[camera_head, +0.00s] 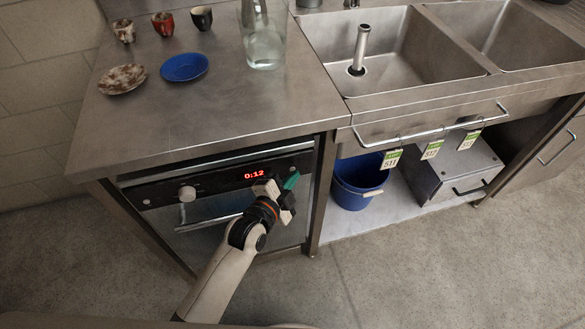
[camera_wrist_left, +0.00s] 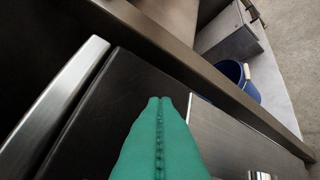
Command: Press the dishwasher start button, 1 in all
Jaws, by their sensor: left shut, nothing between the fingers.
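The dishwasher (camera_head: 225,205) is built in under the steel counter at the left. Its black control panel (camera_head: 222,178) has a round knob (camera_head: 187,194) and a red display (camera_head: 254,174) reading 0:12. My left gripper (camera_head: 292,181) is at the right end of this panel, with its green fingers together and nothing between them. In the left wrist view the shut fingertips (camera_wrist_left: 160,99) lie over the black panel (camera_wrist_left: 122,92); I cannot tell whether they touch it. No start button can be made out; the gripper covers part of the panel's right end. My right gripper is not in view.
Cups, a blue saucer (camera_head: 184,67), a speckled saucer (camera_head: 122,79) and a glass jar (camera_head: 263,40) stand on the counter (camera_head: 215,110). A rail with tags (camera_head: 432,150) juts out below the sink. A blue bucket (camera_head: 352,188) stands right of the dishwasher. The floor in front is clear.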

